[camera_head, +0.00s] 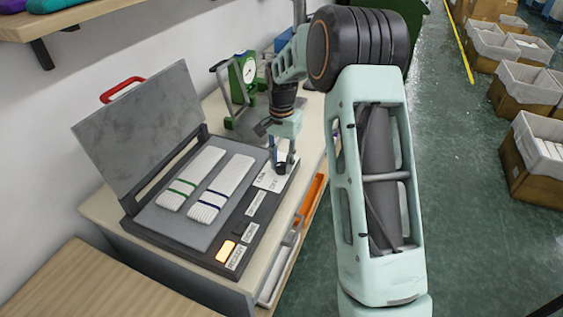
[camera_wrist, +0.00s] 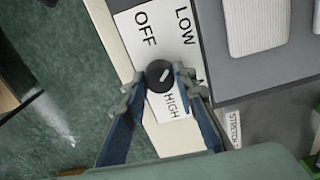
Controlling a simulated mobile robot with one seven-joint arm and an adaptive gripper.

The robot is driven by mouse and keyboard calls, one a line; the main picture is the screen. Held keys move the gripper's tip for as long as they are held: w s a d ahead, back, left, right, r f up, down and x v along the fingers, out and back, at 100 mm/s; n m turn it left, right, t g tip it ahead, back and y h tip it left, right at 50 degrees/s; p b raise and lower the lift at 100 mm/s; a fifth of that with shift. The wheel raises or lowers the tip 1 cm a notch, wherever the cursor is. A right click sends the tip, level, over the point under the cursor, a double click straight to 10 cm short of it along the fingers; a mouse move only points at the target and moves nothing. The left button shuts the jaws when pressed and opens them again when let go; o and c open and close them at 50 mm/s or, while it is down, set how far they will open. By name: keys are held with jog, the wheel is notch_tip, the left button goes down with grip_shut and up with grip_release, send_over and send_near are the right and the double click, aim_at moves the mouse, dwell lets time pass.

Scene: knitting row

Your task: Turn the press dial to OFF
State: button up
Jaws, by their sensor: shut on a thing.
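The press dial (camera_wrist: 160,76) is a small round black knob with a short white mark, seen in the wrist view. The mark lies slanted, toward upper right and lower left; I cannot tell which end points. A white label plate (camera_wrist: 145,58) around it reads OFF at upper left, LOW at upper right and HIGH just below; another word is partly hidden by a finger. My gripper (camera_wrist: 161,84) is shut on the dial, one fingertip on each side. In the head view my gripper (camera_head: 283,167) is at the right corner of the press (camera_head: 190,245), hiding the dial.
The press lid (camera_head: 140,125) with a red handle (camera_head: 122,89) stands open. Two white knitted pieces (camera_head: 193,178) lie on its grey bed. An orange lamp (camera_head: 226,250) glows at the front. A green-framed gauge (camera_head: 243,75) stands behind. Boxes (camera_head: 540,150) stand across the floor at right.

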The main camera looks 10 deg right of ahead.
aim_at(282, 164)
jog(key=n, duration=0.4)
jog(key=shift+n, duration=0.3)
jog(key=n, duration=0.4)
jog(key=shift+n+p, duration=0.35)
jog(key=shift+n, duration=0.05)
jog(key=o, duration=1.2)
jog(key=shift+c, duration=0.2)
jog(key=shift+r, duration=0.15)
notch_tip(282, 164, up, 12)
